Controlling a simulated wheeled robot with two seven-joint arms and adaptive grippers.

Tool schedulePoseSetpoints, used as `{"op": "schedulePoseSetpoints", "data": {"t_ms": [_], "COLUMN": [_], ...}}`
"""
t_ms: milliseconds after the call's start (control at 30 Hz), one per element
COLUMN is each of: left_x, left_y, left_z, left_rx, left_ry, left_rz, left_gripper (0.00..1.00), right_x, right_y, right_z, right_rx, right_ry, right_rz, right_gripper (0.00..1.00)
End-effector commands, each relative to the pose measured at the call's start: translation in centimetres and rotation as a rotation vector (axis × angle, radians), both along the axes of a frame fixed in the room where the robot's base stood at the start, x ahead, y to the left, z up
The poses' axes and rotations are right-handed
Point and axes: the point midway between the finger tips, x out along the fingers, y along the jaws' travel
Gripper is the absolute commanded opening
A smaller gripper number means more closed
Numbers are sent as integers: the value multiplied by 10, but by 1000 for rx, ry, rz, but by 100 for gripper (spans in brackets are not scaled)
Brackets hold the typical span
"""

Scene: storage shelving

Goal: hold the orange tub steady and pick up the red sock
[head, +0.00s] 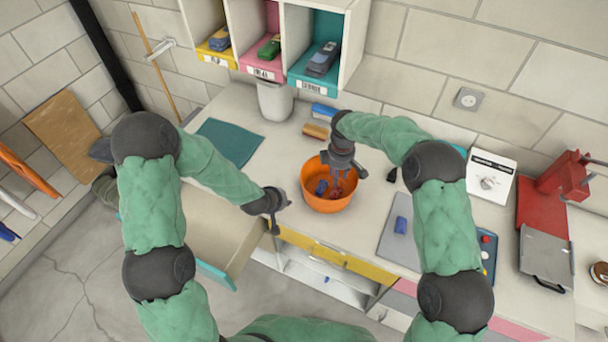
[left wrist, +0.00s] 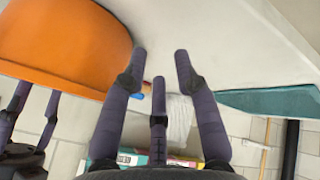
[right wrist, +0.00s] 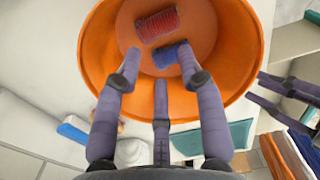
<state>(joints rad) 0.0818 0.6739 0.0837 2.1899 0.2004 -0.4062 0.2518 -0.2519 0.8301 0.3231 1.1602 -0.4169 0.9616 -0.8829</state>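The orange tub (head: 315,203) stands on the white worktop near its front edge. The red sock (right wrist: 158,23) lies inside it, with a blue item (right wrist: 172,57) beside it; both also show in the head view. My right gripper (right wrist: 160,62) points down into the tub, open and empty. One of its fingers overlaps the blue item in the picture; whether they touch I cannot tell. The red sock lies beyond its fingertips. My left gripper (left wrist: 161,62) is open and empty just left of the tub (left wrist: 65,40) in the head view. Contact with the wall is unclear.
An open drawer (head: 215,225) is below my left gripper. A grey pad with a blue item (head: 401,225) lies right of the tub. A grey bin (head: 275,101) and a teal mat (head: 228,140) are behind. Cubbies with toy cars hang above. A red press (head: 565,178) stands far right.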

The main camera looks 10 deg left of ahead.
Motion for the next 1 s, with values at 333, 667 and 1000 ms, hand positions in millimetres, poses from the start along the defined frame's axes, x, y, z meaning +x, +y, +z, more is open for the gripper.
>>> {"op": "schedulePoseSetpoints", "data": {"t_ms": [333,667,1000], "left_x": [83,65,43], "left_y": [-32,-72,-68], "left_z": [72,82,89], "left_rx": [-181,-135,83], "left_ry": [53,335,511], "left_rz": [47,-70,-62], "left_gripper": [30,30,30], "right_x": [0,0,0], "right_y": [0,0,0], "right_z": [0,0,0], "right_rx": [0,0,0], "right_ry": [0,0,0], "right_rz": [0,0,0], "right_gripper": [39,39,39]}}
